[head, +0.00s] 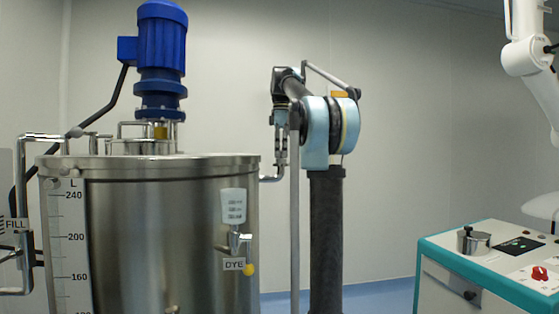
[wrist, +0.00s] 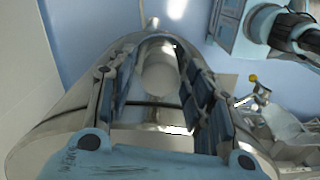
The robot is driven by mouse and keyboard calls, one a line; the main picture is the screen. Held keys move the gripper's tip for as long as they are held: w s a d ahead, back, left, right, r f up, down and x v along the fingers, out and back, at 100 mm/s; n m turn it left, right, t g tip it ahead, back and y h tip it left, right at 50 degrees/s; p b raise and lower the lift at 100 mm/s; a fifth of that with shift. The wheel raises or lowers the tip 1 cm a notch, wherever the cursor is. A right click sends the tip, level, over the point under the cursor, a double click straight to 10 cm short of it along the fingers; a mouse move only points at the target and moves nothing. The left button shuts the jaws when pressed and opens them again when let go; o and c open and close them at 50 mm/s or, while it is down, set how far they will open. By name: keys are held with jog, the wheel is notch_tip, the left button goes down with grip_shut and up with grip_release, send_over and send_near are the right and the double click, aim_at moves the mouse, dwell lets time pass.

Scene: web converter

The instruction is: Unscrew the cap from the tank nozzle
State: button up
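A steel tank (head: 165,250) stands left of centre in the head view. A bent metal nozzle pipe (head: 270,178) leaves its right side and turns upward. My gripper (head: 281,150) hangs above and around the upper end of this pipe, small in the head view. In the wrist view my gripper (wrist: 157,62) has its two fingers apart, one on each side of a pale grey cylinder (wrist: 160,72), which looks like the cap. A gap shows beside the cylinder. The join between cap and nozzle is hidden.
A blue motor (head: 161,55) stands on the tank lid. A white cup (head: 234,207) and a DYE valve with a yellow knob (head: 249,270) sit on the tank's front. A teal-edged cabinet (head: 485,265) stands right, below a white arm (head: 528,60). The floor between is clear.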

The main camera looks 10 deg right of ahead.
jog(key=m, duration=0.4)
dwell(0.3)
jog(key=shift+m, duration=2)
jog(key=shift+m, duration=2)
